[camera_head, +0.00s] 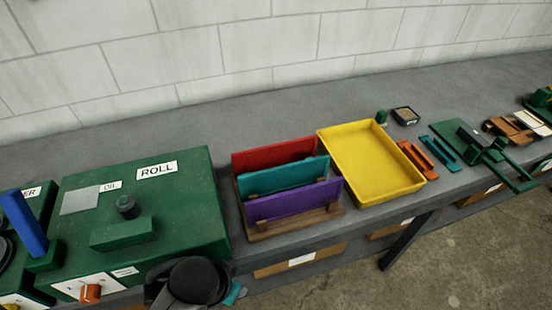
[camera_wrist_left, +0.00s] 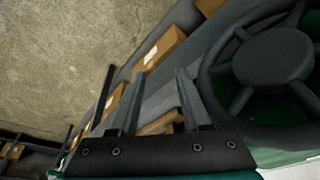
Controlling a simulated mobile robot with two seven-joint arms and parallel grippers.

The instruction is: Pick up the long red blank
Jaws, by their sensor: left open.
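A long red blank (camera_head: 272,155) stands on edge in the back slot of a wooden rack (camera_head: 300,226) in the head view. A teal blank (camera_head: 285,176) and a purple blank (camera_head: 295,200) stand in front of it and hide its lower part. My left gripper (camera_wrist_left: 160,80) shows in the left wrist view, its two grey fingers apart with nothing held between them. The red blank is not seen in the wrist view. My right gripper is in neither view.
A green ROLL machine (camera_head: 180,195) stands left of the rack; a yellow tray (camera_head: 370,165), empty, is right of it. Small orange (camera_head: 418,160) and teal strips lie beyond the tray. A dark handwheel (camera_wrist_left: 270,65) is close right of my gripper in the wrist view.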

